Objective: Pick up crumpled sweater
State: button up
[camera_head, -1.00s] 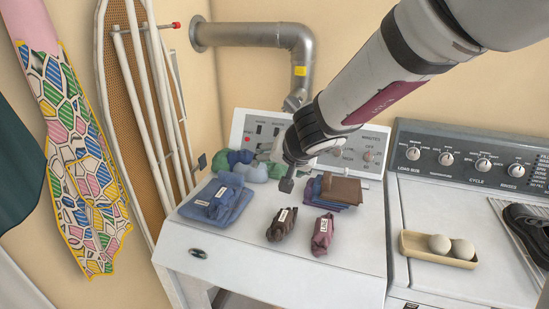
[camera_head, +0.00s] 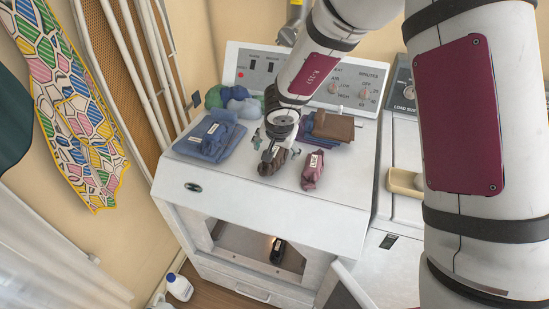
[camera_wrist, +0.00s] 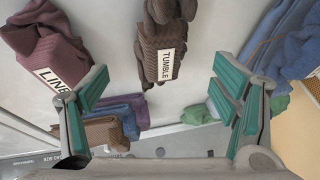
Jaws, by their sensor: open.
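Two crumpled knit garments lie on the white dryer top; I cannot tell which is the sweater. The dark brown one (camera_head: 273,164) has a tag reading TUMBLE and also shows at top centre in the wrist view (camera_wrist: 160,62). The maroon one (camera_head: 313,176), tagged LINE, lies to its right and shows at the left in the wrist view (camera_wrist: 45,45). My gripper (camera_head: 268,151) is open above the dryer, by the brown garment. In the wrist view its green-padded fingers (camera_wrist: 163,92) stand apart with nothing held, and the brown garment lies between and beyond them.
A blue folded pile (camera_head: 207,140) lies left of the gripper. Folded brown and blue cloths (camera_head: 331,128) lie behind the maroon garment. Rolled green and blue items (camera_head: 232,99) sit by the control panel (camera_head: 345,85). The dryer's front strip is clear.

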aim_at(275, 155)
jog(key=shift+p+x, duration=0.4)
jog(key=shift+x, duration=2.4)
jog(key=shift+s, duration=0.1)
jog(key=c, duration=1.3)
jog(key=shift+c, duration=1.3)
jog(key=shift+r, duration=0.15)
